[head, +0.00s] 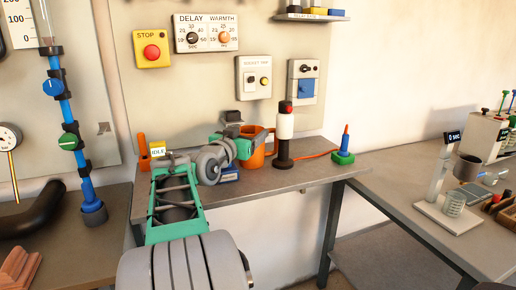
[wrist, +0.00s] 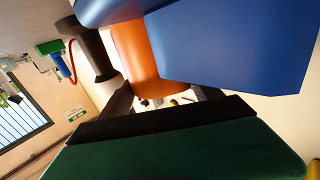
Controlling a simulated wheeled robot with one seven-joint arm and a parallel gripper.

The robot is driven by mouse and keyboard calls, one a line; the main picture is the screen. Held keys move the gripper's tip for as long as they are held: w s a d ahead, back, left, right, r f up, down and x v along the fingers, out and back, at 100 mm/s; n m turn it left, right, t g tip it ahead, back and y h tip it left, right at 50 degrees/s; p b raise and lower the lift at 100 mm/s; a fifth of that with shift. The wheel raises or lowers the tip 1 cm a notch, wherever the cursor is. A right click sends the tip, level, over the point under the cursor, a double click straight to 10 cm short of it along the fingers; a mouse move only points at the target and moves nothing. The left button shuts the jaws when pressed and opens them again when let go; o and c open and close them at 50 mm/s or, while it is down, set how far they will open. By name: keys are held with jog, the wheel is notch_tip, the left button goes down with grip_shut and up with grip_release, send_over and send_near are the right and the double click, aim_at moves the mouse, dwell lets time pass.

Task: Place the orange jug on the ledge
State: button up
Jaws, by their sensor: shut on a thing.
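The orange jug (head: 257,154) is at the back of the grey bench, behind my arm's end. It also shows in the wrist view (wrist: 138,62), at the far side of my gripper's dark fingers. My gripper (head: 246,132) is shut on the jug, near its upper left side in the head view; the exact contact is partly hidden by my arm. I cannot tell whether the jug touches the bench top. A small grey wall ledge (head: 311,18) at the top of the head view holds blue and yellow items.
A black-and-white cylinder with a red top (head: 284,130) stands close right of the jug. A green-based blue-and-orange item (head: 344,146) stands farther right on the bench (head: 290,182). Control boxes (head: 253,77) hang on the wall behind. A large blue surface (wrist: 235,45) fills the wrist view's upper right.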

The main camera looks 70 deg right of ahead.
jog(key=c, duration=1)
